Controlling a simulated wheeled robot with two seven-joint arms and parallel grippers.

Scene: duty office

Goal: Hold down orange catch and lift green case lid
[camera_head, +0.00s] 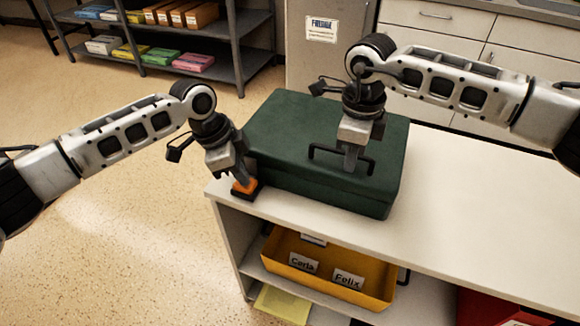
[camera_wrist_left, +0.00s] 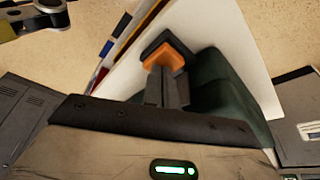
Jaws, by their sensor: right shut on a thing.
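The dark green case (camera_head: 290,115) stands on the white counter, its lid lying flat on it with no gap that I can see. A black bar handle (camera_head: 318,150) is on the lid near its front edge. My right gripper (camera_head: 351,163) is shut on this handle from above. The orange catch (camera_head: 246,186), in a black base, sits at the counter's left corner beside the case. My left gripper (camera_head: 241,179) points down with its fingers together, its tips at the catch. The left wrist view also shows the catch (camera_wrist_left: 165,60) at the fingertips.
The white counter top (camera_head: 480,200) is clear to the right of the case. Below it a yellow tray (camera_head: 325,278) with name labels sits on a shelf. A dark shelf rack (camera_head: 235,45) with coloured packs and a grey cabinet (camera_head: 310,70) stand behind.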

